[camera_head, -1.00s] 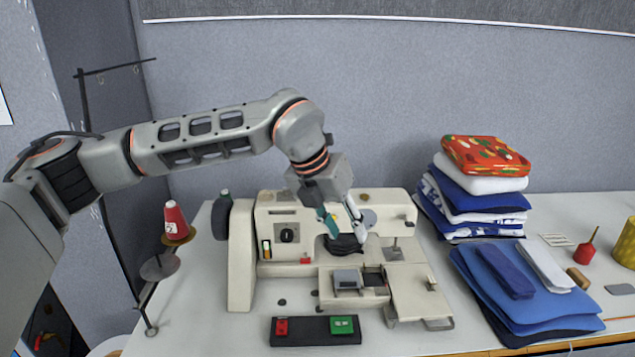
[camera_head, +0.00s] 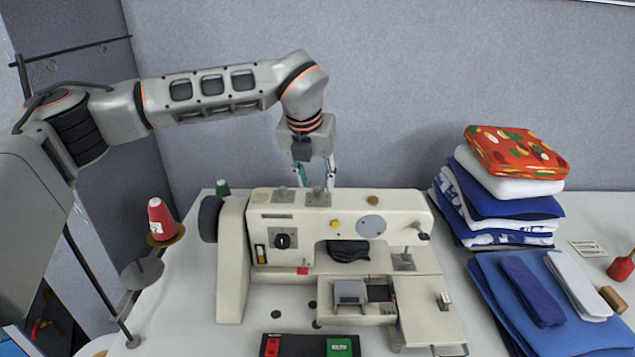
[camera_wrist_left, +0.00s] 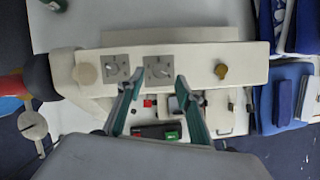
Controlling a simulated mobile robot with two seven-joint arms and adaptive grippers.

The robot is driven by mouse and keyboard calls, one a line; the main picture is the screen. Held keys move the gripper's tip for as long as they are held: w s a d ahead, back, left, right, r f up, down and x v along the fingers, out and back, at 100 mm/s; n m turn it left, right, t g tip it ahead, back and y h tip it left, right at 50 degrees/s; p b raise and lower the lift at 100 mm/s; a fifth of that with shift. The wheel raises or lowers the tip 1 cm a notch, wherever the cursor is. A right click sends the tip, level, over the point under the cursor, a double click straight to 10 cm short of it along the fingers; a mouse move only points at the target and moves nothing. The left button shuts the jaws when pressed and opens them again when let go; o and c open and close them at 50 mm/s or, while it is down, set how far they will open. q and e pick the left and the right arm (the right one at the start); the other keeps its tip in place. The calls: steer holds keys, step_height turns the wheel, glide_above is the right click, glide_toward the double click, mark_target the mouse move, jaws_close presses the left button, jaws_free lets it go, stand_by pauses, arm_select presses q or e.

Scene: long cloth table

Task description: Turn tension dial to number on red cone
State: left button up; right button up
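The cream sewing machine (camera_head: 300,222) stands on the table. Two grey tension dials sit on its top: a left one (camera_head: 283,194) and a right one (camera_head: 318,196). In the left wrist view they are a left dial (camera_wrist_left: 117,68) and a right dial (camera_wrist_left: 159,70) on square plates. My left gripper (camera_head: 314,178) is open and empty, pointing down at the machine's top. In the wrist view its fingertips (camera_wrist_left: 159,79) lie to either side of the right dial; contact cannot be told. The red cone (camera_head: 160,219) stands left of the machine; its white label's number is too small to read. My right gripper is not in view.
A black knob (camera_head: 283,241) is on the machine's front. A button box (camera_head: 310,345) lies before it. A cloth stack (camera_head: 505,190) and blue cloths (camera_head: 545,290) are at the right. The thread stand (camera_head: 142,273) is at the left.

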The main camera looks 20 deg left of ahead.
mark_target(318, 194)
arm_select(q)
steer(key=shift+x, duration=1.5)
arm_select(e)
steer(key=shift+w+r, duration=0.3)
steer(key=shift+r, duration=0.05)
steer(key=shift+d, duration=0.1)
arm_select(q)
jaws_close()
